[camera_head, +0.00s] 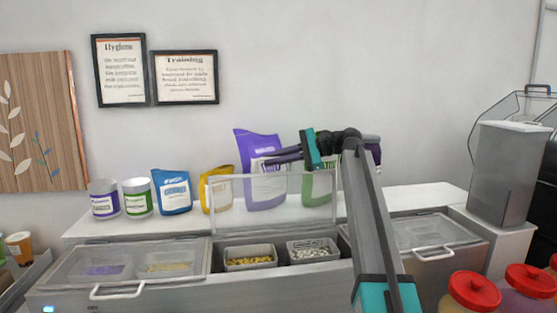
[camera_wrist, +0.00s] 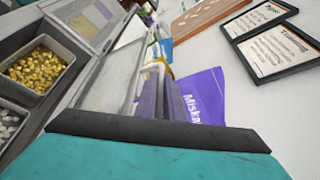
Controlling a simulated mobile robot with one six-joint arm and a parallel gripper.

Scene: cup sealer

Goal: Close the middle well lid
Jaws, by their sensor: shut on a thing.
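The middle well lid (camera_head: 271,202) is a clear panel with a pale frame. It stands raised, roughly upright, behind its open well. It also shows in the wrist view (camera_wrist: 112,80), left of the fingers. In the wrist view my fingers (camera_wrist: 166,100) are close together beside the lid's edge. The open well holds a tub of yellow pieces (camera_head: 250,265) and a tub of white pieces (camera_head: 312,253).
The left lid (camera_head: 130,265) and right lid (camera_head: 438,232) are closed, each with a white handle. A purple bag (camera_head: 248,150), other bags and jars stand on the shelf behind. A grey container (camera_head: 500,175) and red-lidded jars (camera_head: 473,290) are at the right.

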